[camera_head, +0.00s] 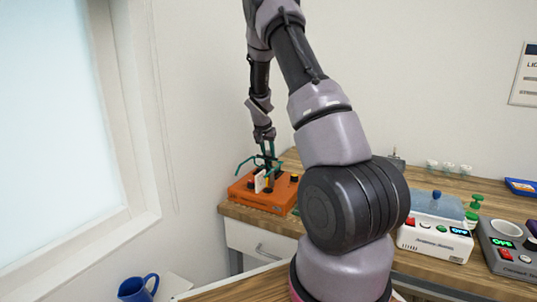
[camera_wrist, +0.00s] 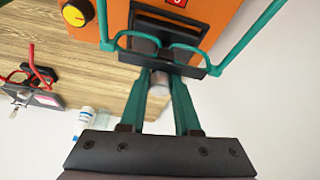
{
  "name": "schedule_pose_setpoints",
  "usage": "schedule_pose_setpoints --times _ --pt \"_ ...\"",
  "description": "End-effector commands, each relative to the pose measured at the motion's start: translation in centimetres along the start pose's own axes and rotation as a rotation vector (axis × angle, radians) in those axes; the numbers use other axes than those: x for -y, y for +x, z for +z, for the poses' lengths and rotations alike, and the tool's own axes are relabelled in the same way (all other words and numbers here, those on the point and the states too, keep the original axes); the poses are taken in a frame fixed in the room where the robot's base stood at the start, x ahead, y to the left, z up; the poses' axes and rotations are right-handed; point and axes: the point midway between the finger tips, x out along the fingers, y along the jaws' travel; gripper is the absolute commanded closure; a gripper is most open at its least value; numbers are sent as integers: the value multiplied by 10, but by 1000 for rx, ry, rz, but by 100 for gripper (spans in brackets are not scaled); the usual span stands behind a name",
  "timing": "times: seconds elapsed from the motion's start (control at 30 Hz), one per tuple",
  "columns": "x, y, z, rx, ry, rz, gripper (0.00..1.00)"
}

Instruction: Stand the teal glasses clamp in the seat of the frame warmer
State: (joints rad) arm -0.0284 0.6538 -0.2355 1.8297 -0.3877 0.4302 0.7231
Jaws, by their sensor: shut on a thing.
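The teal glasses clamp (camera_wrist: 155,58) is a dark bar holding teal-rimmed glasses, with the temples pointing away from my wrist. My gripper (camera_wrist: 160,88), with teal fingers, is shut on its grey stem. The frame warmer (camera_wrist: 215,15) is an orange box with a yellow knob and a dark seat behind the clamp in the wrist view. In the head view, the frame warmer (camera_head: 258,197) stands at the table's left end. My gripper (camera_head: 267,150) points down over it with the clamp at its top. I cannot tell whether the clamp's foot is inside the seat or above it.
Red glasses on a black stand (camera_wrist: 40,92) and a white bottle (camera_wrist: 86,116) show in the wrist view. At the right are a white device (camera_head: 435,240), a grey device (camera_head: 510,262) and a green pump bottle (camera_head: 473,212). A blue mug (camera_head: 137,289) stands low left. A wall is behind.

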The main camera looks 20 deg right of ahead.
Motion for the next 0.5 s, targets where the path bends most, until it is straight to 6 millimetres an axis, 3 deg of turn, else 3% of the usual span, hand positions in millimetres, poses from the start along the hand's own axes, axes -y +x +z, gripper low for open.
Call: schedule_pose_setpoints --times 0.5 --pt "0 5 2 -1 0 0 100"
